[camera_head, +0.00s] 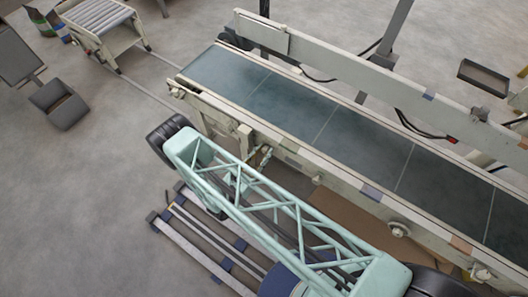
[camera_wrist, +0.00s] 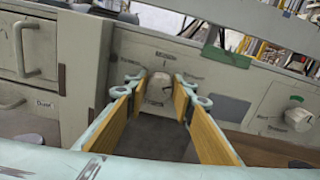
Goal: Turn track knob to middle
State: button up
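In the wrist view, a grey knob (camera_wrist: 159,88) sits on a pale panel, straight ahead between my fingertips. My gripper (camera_wrist: 159,84) is open, with its yellow-brown pads spread to the left and right of this knob. A gap shows on both sides, and I cannot tell how deep the tips reach around it. Small markings surround the knob but are too blurred to read, so its setting is unclear. A second, pale knob (camera_wrist: 298,117) is on a panel at the right. No label shows clearly which one is the track knob. In the head view, my arm hides the panel area.
In the wrist view, a grey cabinet with a handle (camera_wrist: 37,50) stands close at left, and a green piece (camera_wrist: 227,56) hangs at upper right. In the head view, a long conveyor belt (camera_head: 290,105) runs beside my arm; a roller stand (camera_head: 98,22) is at upper left.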

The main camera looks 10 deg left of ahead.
jog(key=shift+n, duration=0.4)
jog(key=n, duration=0.5)
jog(key=shift+a, duration=0.1)
jog(key=shift+c, duration=0.2)
jog(key=n, duration=0.5)
jog(key=shift+f+n, duration=0.1)
jog(key=shift+n, duration=0.2)
dwell(0.4)
jog(key=o, duration=0.9)
jog(key=shift+a, duration=0.1)
jog(key=shift+v, duration=5.95)
